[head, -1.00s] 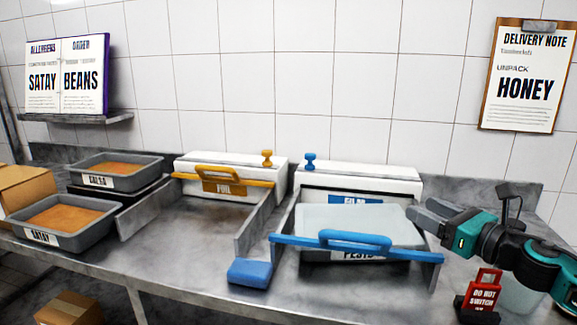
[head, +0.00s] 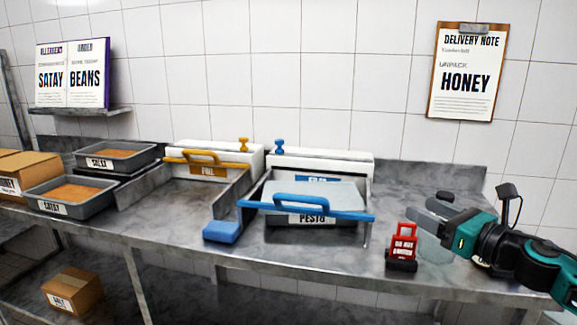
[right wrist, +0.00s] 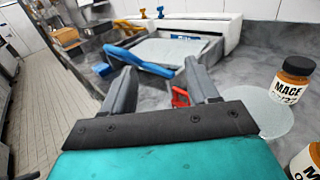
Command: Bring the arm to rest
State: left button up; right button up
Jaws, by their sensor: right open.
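My right gripper (head: 432,212) is at the right of the counter in the head view, its two grey fingers apart with nothing between them. It is right of the pesto tray (head: 325,222) and just right of and above the red sign (head: 403,245). In the right wrist view the open fingers (right wrist: 160,78) point toward the covered tray, and part of the red sign (right wrist: 180,97) shows by the right finger. My left gripper is in neither view.
Blue (head: 310,205) and yellow (head: 205,159) bars cross the dispensers. A satay tray (head: 100,205) is at left. A blue block (head: 220,232) lies at the counter's front edge. Mace jars (right wrist: 292,85) and a pale round disc (right wrist: 262,112) sit right of my gripper.

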jog(key=s+a+f+m+h, duration=0.1)
jog(key=s+a+f+m, duration=0.4)
jog(key=f+m, duration=0.55)
jog(key=s+a+f+m+h, duration=0.2)
jog(key=s+a+f+m, duration=0.35)
jog(key=f+m, duration=0.5)
jog(key=s+f+m+g+h, duration=0.4)
jog(key=s+f+m, duration=0.8)
jog(key=s+m, duration=0.5)
jog(key=shift+s+d+f+m+g, duration=0.3)
jog(key=shift+d+f+m, duration=0.15)
jog(key=shift+m, duration=0.35)
jog(key=shift+w, duration=0.1)
